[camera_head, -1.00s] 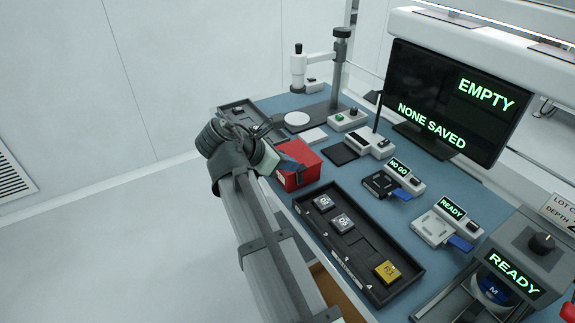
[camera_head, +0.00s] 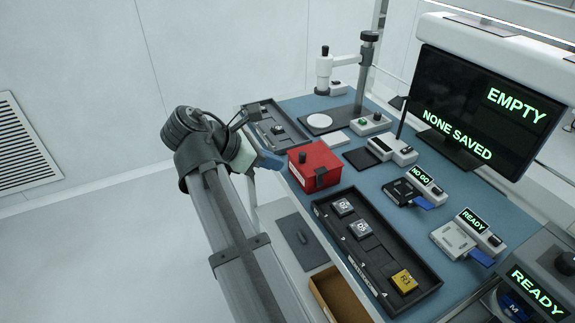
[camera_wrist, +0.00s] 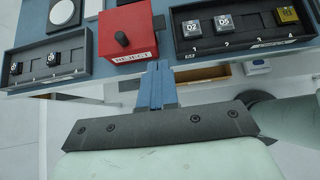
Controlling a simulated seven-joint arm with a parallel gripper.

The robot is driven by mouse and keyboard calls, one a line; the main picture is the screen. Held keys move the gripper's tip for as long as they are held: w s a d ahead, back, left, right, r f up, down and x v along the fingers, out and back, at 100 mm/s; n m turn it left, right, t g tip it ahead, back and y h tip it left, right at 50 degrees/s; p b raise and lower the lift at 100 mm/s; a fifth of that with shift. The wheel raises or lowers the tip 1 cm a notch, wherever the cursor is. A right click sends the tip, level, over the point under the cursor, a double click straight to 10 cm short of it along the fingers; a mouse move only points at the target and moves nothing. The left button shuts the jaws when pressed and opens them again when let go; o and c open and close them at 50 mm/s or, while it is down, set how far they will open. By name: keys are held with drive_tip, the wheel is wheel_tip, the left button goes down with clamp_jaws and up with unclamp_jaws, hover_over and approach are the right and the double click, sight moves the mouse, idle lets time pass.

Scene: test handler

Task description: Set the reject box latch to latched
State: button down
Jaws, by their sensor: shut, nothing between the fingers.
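The red reject box (camera_head: 312,160) sits at the near left edge of the blue bench. In the head view my gripper (camera_head: 272,161) is left of the box, partly hidden by my arm.
A black tray (camera_head: 322,214) with chips lies right of the box. Another dark tray (camera_head: 262,108) lies behind it to the left. A white disc on a dark stand (camera_head: 320,121) and a black pad (camera_head: 361,159) lie beyond. Open floor is at the left.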

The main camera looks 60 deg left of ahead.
drive_tip(key=shift+v, duration=1)
drive_tip(key=c, duration=1.8)
unclamp_jaws()
drive_tip(key=shift+s+r, duration=0.15)
drive_tip(key=shift+s, duration=0.1)
drive_tip(key=shift+o, duration=0.8)
drive_tip(key=shift+s, duration=0.15)
drive_tip(key=o, duration=0.6)
wheel_tip(320, 180, down, 9)
drive_tip(key=h, duration=0.1)
drive_tip(key=shift+s+n, duration=0.25)
drive_tip(key=shift+n, duration=0.15)
drive_tip(key=shift+o, duration=0.6)
drive_tip(key=f+t, duration=0.1)
drive_tip(key=w+d+f, duration=0.1)
drive_tip(key=f, duration=0.1)
drive_tip(key=f+t, duration=0.1)
drive_tip(key=f, duration=0.1)
drive_tip(key=shift+w+d+f+t+h, duration=0.15)
drive_tip(key=shift+w+t+h, duration=0.15)
drive_tip(key=shift+w+h, duration=0.1)
drive_tip(key=t+y, duration=0.2)
drive_tip(key=t, duration=0.3)
approach(319, 171)
drive_tip(key=shift+m, duration=0.4)
drive_tip(key=w, duration=1.2)
drive_tip(key=shift+w+f, duration=0.15)
drive_tip(key=shift+w, duration=0.1)
drive_tip(key=shift+c, duration=0.2)
